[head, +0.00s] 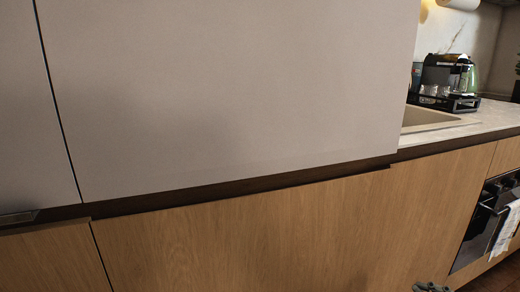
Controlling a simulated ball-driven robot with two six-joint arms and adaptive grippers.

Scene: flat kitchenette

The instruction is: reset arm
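A small grey piece, likely the tip of my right gripper (430,287), shows at the bottom edge of the head view, right of the middle. It is cut off by the frame, and I cannot tell whether it is open or shut. It appears in front of the wooden lower cabinet front (300,235). Nothing is seen in it. My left gripper and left arm are not in view.
A large pale grey panel (230,90) fills the upper left. On the right, a counter (470,125) holds a sink (425,115) and a black rack (455,103) with kitchen items. An oven (485,220) with a white towel (507,225) is at far right.

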